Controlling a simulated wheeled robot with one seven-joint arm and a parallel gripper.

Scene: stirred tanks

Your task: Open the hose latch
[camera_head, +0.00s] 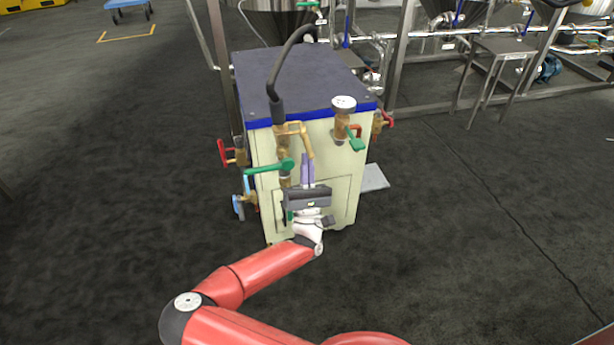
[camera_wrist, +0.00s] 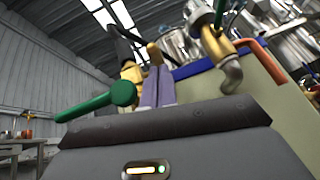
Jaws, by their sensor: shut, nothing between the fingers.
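A black hose (camera_head: 278,75) comes down to a brass coupling (camera_head: 280,120) at the front left corner of the pale cabinet. A yellow-brass latch lever (camera_head: 304,136) reaches right from this coupling and bends down. My gripper (camera_head: 307,159) is in front of the cabinet, with its purple fingers pointing up just below the lever's lower end. The fingers are together and empty. In the wrist view, the fingers of my gripper (camera_wrist: 158,72) stand close to the lever's end (camera_wrist: 154,52). I cannot tell whether they touch it. The coupling is partly hidden there.
A green valve handle (camera_head: 270,166) sticks out left of my gripper; it also shows in the wrist view (camera_wrist: 98,103). A brass valve with a green handle (camera_head: 355,143) is to the right. A red handle (camera_head: 224,153) is at the cabinet's left.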

